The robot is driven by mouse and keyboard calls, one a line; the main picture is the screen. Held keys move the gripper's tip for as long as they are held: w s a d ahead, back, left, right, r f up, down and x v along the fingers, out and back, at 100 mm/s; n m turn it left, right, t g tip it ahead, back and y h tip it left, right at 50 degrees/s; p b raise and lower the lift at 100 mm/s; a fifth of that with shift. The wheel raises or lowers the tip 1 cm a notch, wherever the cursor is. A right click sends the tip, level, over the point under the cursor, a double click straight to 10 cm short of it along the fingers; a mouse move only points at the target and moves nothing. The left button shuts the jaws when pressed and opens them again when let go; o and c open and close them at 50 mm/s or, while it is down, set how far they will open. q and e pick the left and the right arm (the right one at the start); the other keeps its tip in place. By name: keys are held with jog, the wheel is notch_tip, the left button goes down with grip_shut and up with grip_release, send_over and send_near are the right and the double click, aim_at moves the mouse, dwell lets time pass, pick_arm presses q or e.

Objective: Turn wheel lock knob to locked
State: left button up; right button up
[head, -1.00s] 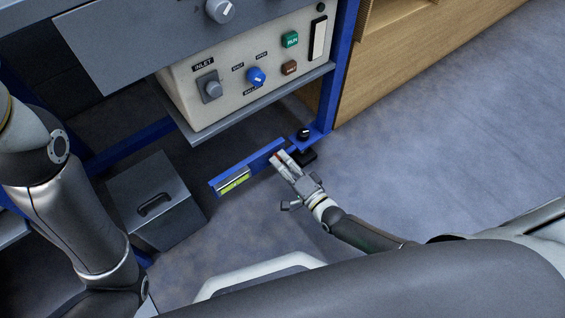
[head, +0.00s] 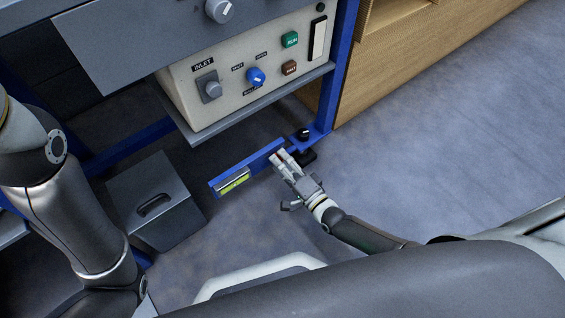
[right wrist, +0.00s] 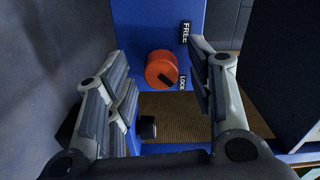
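The wheel lock knob (right wrist: 160,67) is an orange round knob on a blue frame face in the right wrist view. A black pointer mark on it points down and right, towards the LOCK label (right wrist: 183,83); the FREE label (right wrist: 185,32) is above. My right gripper (right wrist: 161,75) is open, with one finger on each side of the knob and visible gaps between. In the head view my right gripper (head: 280,156) is at the end of the low blue rail and the knob is hidden there. My left arm shows at the left edge, but its gripper is out of view.
The blue rail (head: 214,187) is low beside the gripper. A black knob-like part (head: 303,134) is on the blue frame just above. A control box (head: 226,71) sits on the shelf above. A grey lidded box (head: 179,205) stands left. Open floor (head: 430,150) is to the right.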

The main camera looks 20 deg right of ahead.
jog(key=v, duration=1.2)
jog(key=shift+s, duration=0.1)
dwell(0.4)
